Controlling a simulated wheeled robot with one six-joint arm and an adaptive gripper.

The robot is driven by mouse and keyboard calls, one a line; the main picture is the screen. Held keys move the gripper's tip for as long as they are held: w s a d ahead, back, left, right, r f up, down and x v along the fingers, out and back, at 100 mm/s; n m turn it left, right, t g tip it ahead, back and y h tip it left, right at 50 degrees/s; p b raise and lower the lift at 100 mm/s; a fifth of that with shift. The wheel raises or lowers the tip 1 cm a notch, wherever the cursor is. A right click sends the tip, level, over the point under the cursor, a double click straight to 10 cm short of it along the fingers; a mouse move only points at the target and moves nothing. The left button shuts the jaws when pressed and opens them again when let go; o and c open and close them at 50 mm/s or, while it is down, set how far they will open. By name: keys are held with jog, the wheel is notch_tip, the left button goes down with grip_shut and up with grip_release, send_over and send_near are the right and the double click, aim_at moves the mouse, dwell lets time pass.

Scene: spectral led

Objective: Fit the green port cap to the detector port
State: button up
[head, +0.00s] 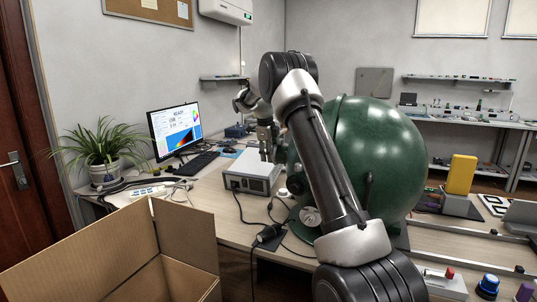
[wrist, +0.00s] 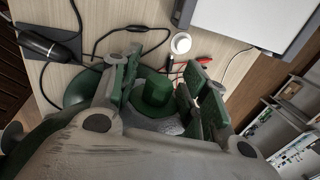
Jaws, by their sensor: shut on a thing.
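My gripper (head: 268,152) is at the left side of the big green sphere (head: 372,150), above the grey instrument box, in the head view. In the wrist view my gripper (wrist: 163,85) has its green-padded fingers on either side of the green port cap (wrist: 157,88) and is shut on it. The cap's round knob and wider flange show between the fingers. The cap cannot be made out in the head view. Part of the green sphere (wrist: 83,90) shows beyond the left finger in the wrist view. I cannot make out the detector port; my arm hides part of the sphere.
The grey instrument box (head: 252,171) stands close below my gripper. A small white round thing (wrist: 181,43) lies on the table among cables. A monitor (head: 175,130) and a plant (head: 100,150) stand left; an open cardboard box (head: 108,245) is in front.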

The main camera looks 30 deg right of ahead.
jog(key=shift+s+d, duration=0.2)
jog(key=shift+s, duration=0.05)
jog(key=o, duration=1)
jog(key=shift+f, duration=0.1)
jog(key=v, duration=1.2)
jog(key=shift+w, duration=0.1)
